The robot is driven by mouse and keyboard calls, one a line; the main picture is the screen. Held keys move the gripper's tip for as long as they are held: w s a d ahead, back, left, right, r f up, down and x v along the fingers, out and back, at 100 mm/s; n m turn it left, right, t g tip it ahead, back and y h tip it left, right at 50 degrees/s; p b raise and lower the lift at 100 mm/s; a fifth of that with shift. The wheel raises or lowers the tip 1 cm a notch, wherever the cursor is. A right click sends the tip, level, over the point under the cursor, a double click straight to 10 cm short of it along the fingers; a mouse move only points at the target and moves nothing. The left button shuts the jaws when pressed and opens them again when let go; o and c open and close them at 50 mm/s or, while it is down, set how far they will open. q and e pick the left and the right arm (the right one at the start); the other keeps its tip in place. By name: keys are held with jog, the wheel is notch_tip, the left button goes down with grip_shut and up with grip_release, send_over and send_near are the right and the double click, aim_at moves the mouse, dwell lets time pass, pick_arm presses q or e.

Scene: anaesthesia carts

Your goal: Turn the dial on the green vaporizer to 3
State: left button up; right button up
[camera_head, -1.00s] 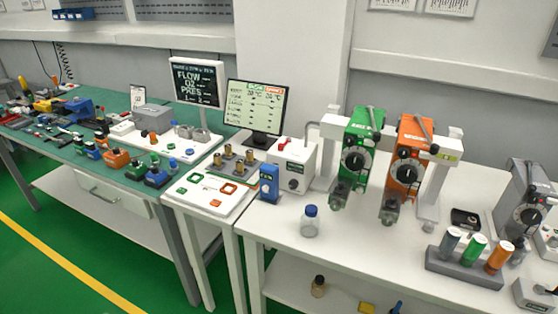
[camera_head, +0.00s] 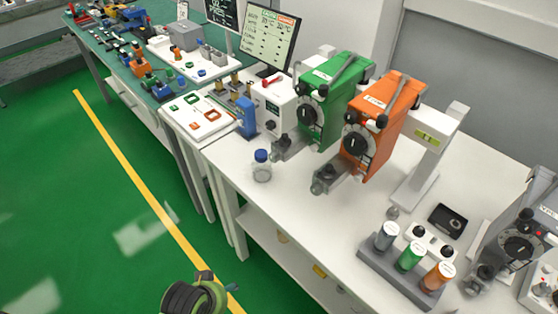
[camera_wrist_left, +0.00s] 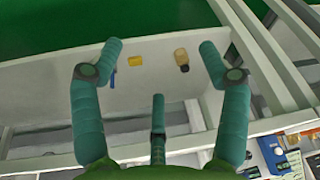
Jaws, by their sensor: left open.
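The green vaporizer (camera_head: 333,108) hangs on the rail behind the white table in the head view. Its black dial (camera_head: 306,112) with a pale pointer faces the front left. The dial's numbers are too small to read. An orange vaporizer (camera_head: 381,130) with a similar dial (camera_head: 355,143) is beside it on the right. My left gripper (camera_wrist_left: 160,48) is open and empty in the left wrist view, over the lower shelf, away from the vaporizer. In the head view part of my left arm shows at the bottom edge. My right gripper is not in view.
A capped bottle (camera_head: 262,166) stands on the white table in front of the vaporizers. A blue device (camera_head: 246,116) is to its left. A rack (camera_head: 388,270) with coloured cylinders is near the front edge. The lower shelf holds a yellow item (camera_wrist_left: 135,61) and a brown-capped bottle (camera_wrist_left: 181,60).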

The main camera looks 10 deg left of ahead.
pick_arm(q)
jog(key=w+d+r+m+t+h, duration=0.1)
jog(key=w+r+t, duration=0.1)
jog(key=w+r, duration=0.3)
jog(key=m+t+h, duration=0.6)
jog(key=t+h, duration=0.3)
send_near(304, 119)
jog(key=w, duration=0.2)
jog(key=x, duration=0.1)
jog(key=p+x, duration=0.1)
jog(key=x, duration=0.3)
jog(key=shift+s+d+r+p, duration=0.2)
jog(key=shift+d+p, duration=0.2)
jog(key=shift+d, duration=0.05)
jog(key=shift+w+d, duration=0.35)
jog(key=shift+w, duration=0.2)
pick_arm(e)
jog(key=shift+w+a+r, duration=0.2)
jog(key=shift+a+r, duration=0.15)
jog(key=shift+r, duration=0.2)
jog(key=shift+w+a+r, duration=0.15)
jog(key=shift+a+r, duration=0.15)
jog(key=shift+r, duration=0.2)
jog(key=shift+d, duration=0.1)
pick_arm(q)
jog(key=shift+s+f, duration=0.1)
jog(key=shift+f, duration=0.05)
jog(key=c, duration=1.2)
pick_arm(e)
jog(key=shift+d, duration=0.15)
